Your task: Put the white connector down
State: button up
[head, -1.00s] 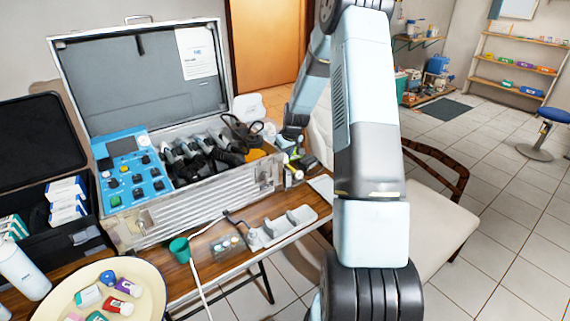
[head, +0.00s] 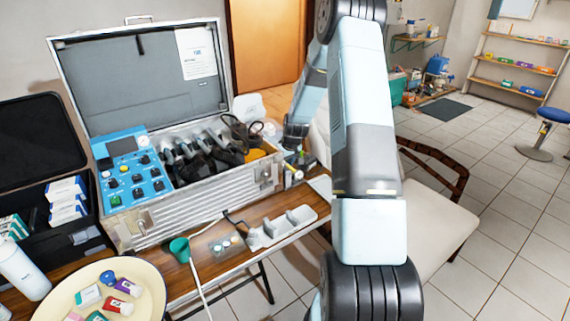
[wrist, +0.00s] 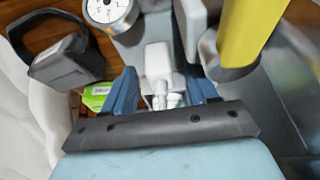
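My gripper (wrist: 163,84) shows in the wrist view with its two blue fingers spread apart. The white connector (wrist: 158,62) lies between the fingers, with a visible gap at its sides near the fingertips. Whitish fittings (wrist: 172,100) below it are partly hidden by the dark gripper edge. In the head view my gripper is at the right end of the open metal case (head: 190,203), largely hidden by my arm. The connector cannot be made out there.
In the wrist view, a round dial (wrist: 110,10), a yellow part (wrist: 245,35), a dark handle (wrist: 65,60) and a green item (wrist: 96,97) crowd the gripper.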

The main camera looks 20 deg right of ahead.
jog(key=v, duration=1.2)
jog(key=shift+r, duration=0.1)
jog(key=shift+c, duration=0.2)
dwell(1.2)
